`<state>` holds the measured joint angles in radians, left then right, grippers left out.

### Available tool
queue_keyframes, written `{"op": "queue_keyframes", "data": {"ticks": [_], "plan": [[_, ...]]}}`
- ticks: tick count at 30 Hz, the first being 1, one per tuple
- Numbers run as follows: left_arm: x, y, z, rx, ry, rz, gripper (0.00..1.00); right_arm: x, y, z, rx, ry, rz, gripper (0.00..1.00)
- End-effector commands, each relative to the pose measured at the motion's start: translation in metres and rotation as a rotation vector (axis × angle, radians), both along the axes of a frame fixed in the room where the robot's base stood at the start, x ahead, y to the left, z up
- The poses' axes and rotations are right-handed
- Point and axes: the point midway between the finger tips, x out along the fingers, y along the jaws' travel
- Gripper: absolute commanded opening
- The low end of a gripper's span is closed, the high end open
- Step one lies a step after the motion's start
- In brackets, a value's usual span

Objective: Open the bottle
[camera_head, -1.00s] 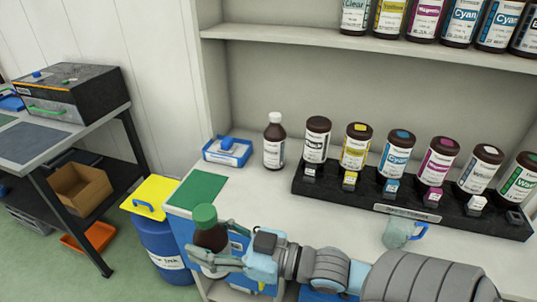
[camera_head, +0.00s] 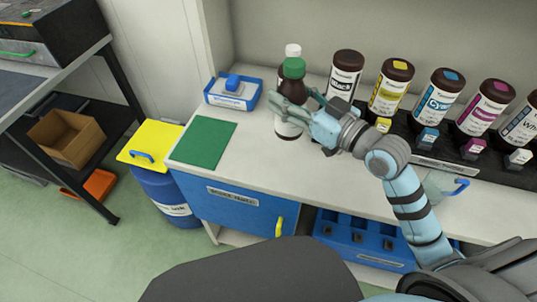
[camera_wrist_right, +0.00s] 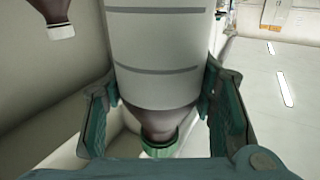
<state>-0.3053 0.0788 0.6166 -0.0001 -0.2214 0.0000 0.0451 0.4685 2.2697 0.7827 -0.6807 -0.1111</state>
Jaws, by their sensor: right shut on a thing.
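The brown bottle (camera_head: 289,128) with a green screw cap (camera_head: 293,67) is upright in the head view, held near the left part of the counter. The cap is on it. My right gripper (camera_head: 290,106) is shut around the bottle's upper body, below the cap. I cannot tell whether the base touches the counter. In the right wrist view the bottle (camera_wrist_right: 158,55) appears upside down between the fingers (camera_wrist_right: 155,108), its green cap (camera_wrist_right: 160,149) at the bottom. My left gripper is out of view.
Several ink bottles line the black rack (camera_head: 437,161) to the right. A blue tray (camera_head: 233,97) and a green mat (camera_head: 203,143) lie left, with a blue drum (camera_head: 170,192) beside the counter. Open counter (camera_head: 262,163) lies in front.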

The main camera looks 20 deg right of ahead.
Motion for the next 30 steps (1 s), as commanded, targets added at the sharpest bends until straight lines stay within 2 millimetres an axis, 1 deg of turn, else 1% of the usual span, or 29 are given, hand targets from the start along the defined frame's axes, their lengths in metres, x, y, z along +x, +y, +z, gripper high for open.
{"op": "queue_keyframes", "data": {"ticks": [1, 3, 6, 8, 9, 11, 14, 15, 18, 19, 21, 25, 30], "plan": [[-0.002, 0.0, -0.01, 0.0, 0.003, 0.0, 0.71, 0.016, 0.007, 0.012, 0.01, -0.014, 0.025, 0.0], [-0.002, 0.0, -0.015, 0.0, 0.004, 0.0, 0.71, 0.031, 0.019, 0.033, 0.009, -0.018, 0.081, 0.0], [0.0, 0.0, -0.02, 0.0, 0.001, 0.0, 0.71, 0.041, 0.037, 0.059, 0.0, -0.029, 0.16, 0.0], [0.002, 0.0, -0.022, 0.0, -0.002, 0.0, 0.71, 0.043, 0.044, 0.065, -0.009, -0.033, 0.191, 0.0], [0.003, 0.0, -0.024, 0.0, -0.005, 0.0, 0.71, 0.043, 0.047, 0.063, -0.01, -0.033, 0.203, 0.0], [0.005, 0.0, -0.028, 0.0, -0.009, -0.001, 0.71, 0.044, 0.049, 0.05, -0.013, -0.03, 0.21, 0.0], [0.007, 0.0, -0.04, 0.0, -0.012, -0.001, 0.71, 0.043, 0.049, 0.013, -0.012, -0.027, 0.21, 0.0], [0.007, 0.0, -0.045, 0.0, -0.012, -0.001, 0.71, 0.044, 0.049, -0.003, -0.011, -0.028, 0.21, 0.0], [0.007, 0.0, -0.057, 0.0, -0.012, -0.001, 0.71, 0.044, 0.05, -0.039, -0.01, -0.03, 0.212, 0.0], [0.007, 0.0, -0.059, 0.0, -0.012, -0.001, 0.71, 0.044, 0.05, -0.048, -0.011, -0.03, 0.21, 0.0], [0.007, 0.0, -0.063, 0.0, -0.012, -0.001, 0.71, 0.044, 0.05, -0.062, -0.012, -0.033, 0.211, 0.0], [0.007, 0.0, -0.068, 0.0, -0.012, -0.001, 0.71, 0.044, 0.051, -0.079, -0.013, -0.034, 0.212, 0.0], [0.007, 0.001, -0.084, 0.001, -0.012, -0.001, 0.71, 0.044, 0.05, -0.119, -0.011, -0.032, 0.21, 0.0]]}}
